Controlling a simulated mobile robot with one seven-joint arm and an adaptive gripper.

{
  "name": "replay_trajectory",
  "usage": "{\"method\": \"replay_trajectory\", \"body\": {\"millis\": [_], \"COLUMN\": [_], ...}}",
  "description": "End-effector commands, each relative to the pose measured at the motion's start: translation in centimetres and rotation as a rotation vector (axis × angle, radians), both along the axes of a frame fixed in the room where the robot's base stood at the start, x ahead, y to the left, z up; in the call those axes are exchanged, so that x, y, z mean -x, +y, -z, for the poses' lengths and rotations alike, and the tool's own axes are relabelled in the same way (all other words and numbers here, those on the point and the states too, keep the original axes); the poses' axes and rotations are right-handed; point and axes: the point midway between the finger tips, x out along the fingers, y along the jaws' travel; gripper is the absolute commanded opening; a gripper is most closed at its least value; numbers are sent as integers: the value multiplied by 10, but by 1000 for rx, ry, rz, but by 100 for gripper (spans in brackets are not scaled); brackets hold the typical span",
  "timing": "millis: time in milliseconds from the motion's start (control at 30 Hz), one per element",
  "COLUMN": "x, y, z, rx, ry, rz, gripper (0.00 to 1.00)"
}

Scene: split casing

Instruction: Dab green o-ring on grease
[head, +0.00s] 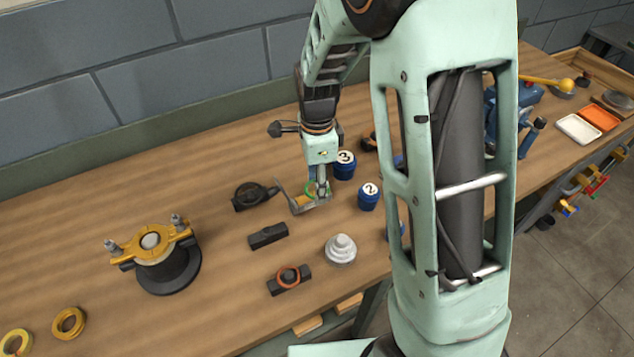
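My gripper (321,188) points down over the workbench and looks shut on the green o-ring (311,187), which shows small at its fingertips. Directly below is a low metal tin (324,203) with amber grease (302,202) showing at its left, a grey flap or lid tilted up beside it. The o-ring is at or just above the grease; whether they touch is too small to tell. The fingers and ring partly hide the tin.
Blue pots marked 3 (344,166) and 2 (368,197) stand close right of the gripper. A black block (268,236), a block with an orange ring (289,279) and a stepped grey part (341,250) lie in front. A yellow-topped casing (163,262) stands left. My arm hides the bench's middle right.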

Motion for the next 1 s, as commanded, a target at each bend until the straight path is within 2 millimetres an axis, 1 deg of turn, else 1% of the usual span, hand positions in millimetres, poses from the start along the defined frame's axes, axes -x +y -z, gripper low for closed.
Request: {"method": "replay_trajectory", "body": {"millis": [33, 500, 600, 1000], "x": [0, 0, 0, 0], "y": [0, 0, 0, 0], "z": [-8, -45, -48, -46], "rx": [0, 0, 0, 0], "ry": [-1, -1, -1, 0], "rz": [0, -1, 0, 0], "gripper": [35, 35, 35, 35]}}
